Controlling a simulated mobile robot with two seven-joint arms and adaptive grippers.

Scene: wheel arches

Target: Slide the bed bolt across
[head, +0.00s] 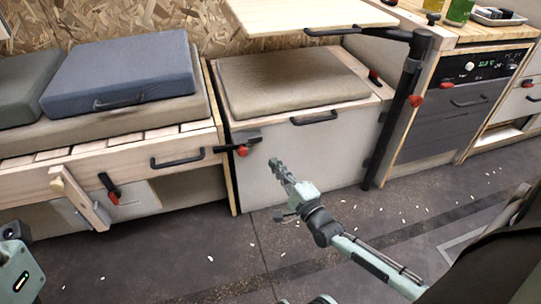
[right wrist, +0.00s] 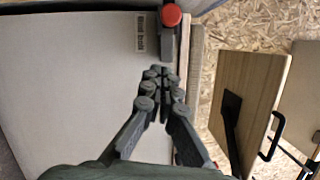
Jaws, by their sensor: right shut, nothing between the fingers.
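The bed bolt (head: 226,148) is a dark bar with a red knob (head: 241,151), at the upper left corner of the white bench front (head: 290,165). The bar reaches left across the wooden edge towards the slatted bed frame. In the right wrist view the red knob (right wrist: 171,15) is at the top, on the dark bolt body (right wrist: 167,45), beside a small label (right wrist: 141,32). My right gripper (head: 275,165) is shut and empty, in front of the white panel, to the right of and slightly below the knob. In the wrist view its fingertips (right wrist: 160,72) point at the bolt, apart from the knob.
The slatted bed frame (head: 110,148) with a blue cushion (head: 120,78) is at left. A tan cushion (head: 290,82) tops the bench. A black post (head: 397,115) holds a raised table board (head: 305,15) at right. The dark floor (head: 180,250) is open, with small white bits.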

